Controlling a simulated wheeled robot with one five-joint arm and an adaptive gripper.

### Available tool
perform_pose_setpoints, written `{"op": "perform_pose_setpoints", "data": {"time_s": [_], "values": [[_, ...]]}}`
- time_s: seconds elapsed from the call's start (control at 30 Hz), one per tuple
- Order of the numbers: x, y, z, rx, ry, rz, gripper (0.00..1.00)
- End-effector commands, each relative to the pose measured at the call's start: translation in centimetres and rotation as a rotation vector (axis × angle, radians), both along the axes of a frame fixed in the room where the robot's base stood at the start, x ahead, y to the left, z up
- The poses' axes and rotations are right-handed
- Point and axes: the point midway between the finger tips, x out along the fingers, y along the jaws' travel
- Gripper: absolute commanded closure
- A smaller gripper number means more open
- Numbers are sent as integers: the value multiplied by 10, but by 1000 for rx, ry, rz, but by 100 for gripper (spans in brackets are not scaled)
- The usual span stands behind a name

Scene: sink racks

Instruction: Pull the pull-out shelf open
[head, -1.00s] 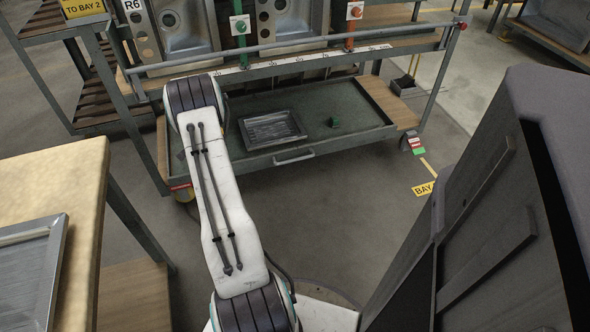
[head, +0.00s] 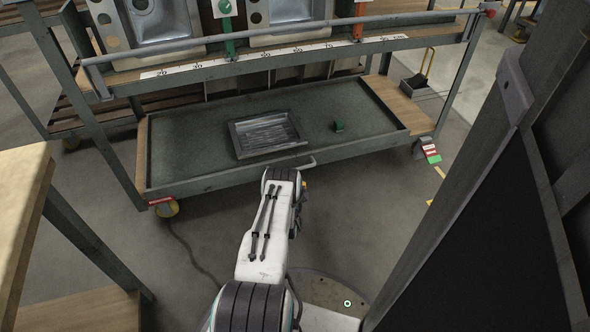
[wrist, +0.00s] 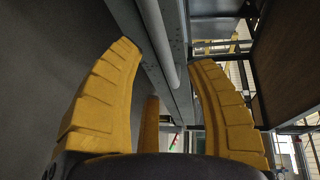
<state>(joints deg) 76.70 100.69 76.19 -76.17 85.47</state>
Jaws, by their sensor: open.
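The pull-out shelf (head: 205,182) is a dark green shallow tray low in the rack cart, with its front rim about level with the cart's lower frame. Its grey bar handle (head: 306,165) is on the front, partly hidden behind my arm. In the head view my gripper is mostly hidden by my own arm, just in front of the handle. In the wrist view my gripper (wrist: 165,52) has its yellow fingers wide apart. A round grey bar, apparently the handle (wrist: 158,40), runs between the fingertips, beside the shelf front (wrist: 126,20). I cannot tell whether a finger touches it.
Sinks stand on the cart (head: 300,48) above, behind a rail. A wooden-topped bench (head: 20,190) is at the left. Clear floor lies before the cart.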

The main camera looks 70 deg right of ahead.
Motion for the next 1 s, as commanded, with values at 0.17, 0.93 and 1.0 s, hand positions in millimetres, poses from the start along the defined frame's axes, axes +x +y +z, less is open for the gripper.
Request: {"op": "perform_pose_setpoints", "data": {"time_s": [0.17,0.93,1.0], "values": [[6,-23,-7,-6,-1,0,50],[15,-61,-11,0,1,1,50],[15,-61,-11,0,1,1,50]]}}
